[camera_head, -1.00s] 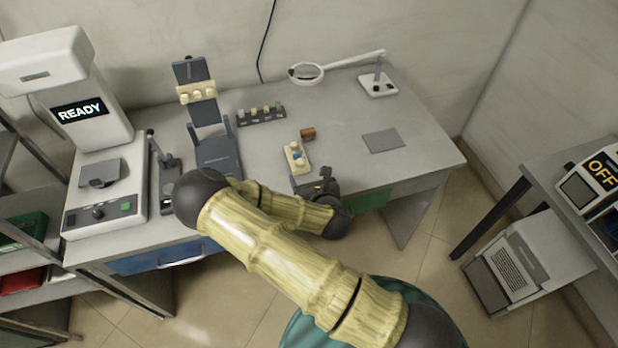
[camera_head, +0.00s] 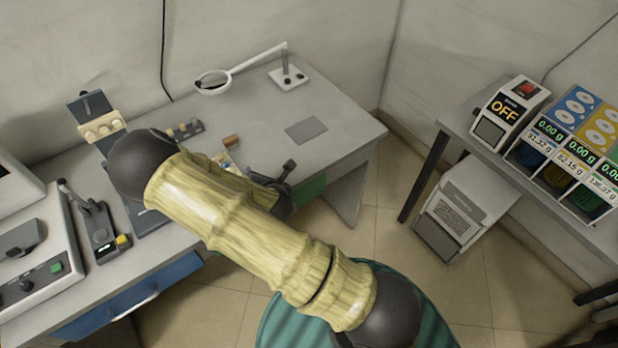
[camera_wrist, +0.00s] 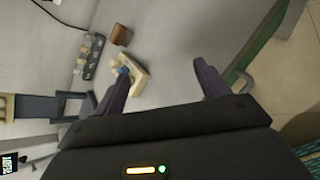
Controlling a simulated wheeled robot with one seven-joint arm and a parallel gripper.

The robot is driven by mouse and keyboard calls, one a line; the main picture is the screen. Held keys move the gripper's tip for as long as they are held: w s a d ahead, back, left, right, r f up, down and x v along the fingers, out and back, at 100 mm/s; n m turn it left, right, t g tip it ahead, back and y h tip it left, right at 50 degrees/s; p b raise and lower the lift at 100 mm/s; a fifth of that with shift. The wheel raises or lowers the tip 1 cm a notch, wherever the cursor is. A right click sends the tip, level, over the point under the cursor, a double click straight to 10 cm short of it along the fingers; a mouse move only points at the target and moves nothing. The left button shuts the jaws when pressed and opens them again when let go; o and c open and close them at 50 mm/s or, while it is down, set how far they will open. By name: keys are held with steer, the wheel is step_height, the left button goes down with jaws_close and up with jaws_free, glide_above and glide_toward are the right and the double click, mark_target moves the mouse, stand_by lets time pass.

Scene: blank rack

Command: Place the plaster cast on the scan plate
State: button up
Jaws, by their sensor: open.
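A cream plaster piece (camera_wrist: 139,78) with a small blue part lies on the desk. In the head view the same cream piece (camera_head: 229,160) is mostly hidden behind my arm. My gripper (camera_wrist: 160,68) is open and empty; the cream piece lies beyond its left finger, and I cannot tell whether they touch. In the head view my gripper (camera_head: 284,178) is near the desk's front edge, partly hidden. A grey plate (camera_head: 22,238) sits on the scanner base at the far left; the scanner's top is out of view. Another cream toothed piece (camera_head: 102,126) is on a dark stand.
A brown block (camera_wrist: 121,35) and a dark rack (camera_wrist: 89,57) lie near the cream piece. A magnifier (camera_head: 213,82) stands at the back. A grey mat (camera_head: 306,130) lies on clear desk at right. A lever device (camera_head: 100,235) stands beside the scanner.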

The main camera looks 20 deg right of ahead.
steer(key=s+d+r+m+g, duration=0.4)
steer(key=s+r+m, duration=0.4)
steer(key=m, duration=0.6)
steer(key=s+d+r+m+g, duration=0.4)
steer(key=s+r+m, duration=0.5)
steer(key=m, duration=0.5)
steer(key=shift+s+r+m+g, duration=0.15)
steer(key=shift+r+m+g, duration=0.15)
steer(key=shift+r, duration=0.2)
steer(key=shift+o, duration=0.3)
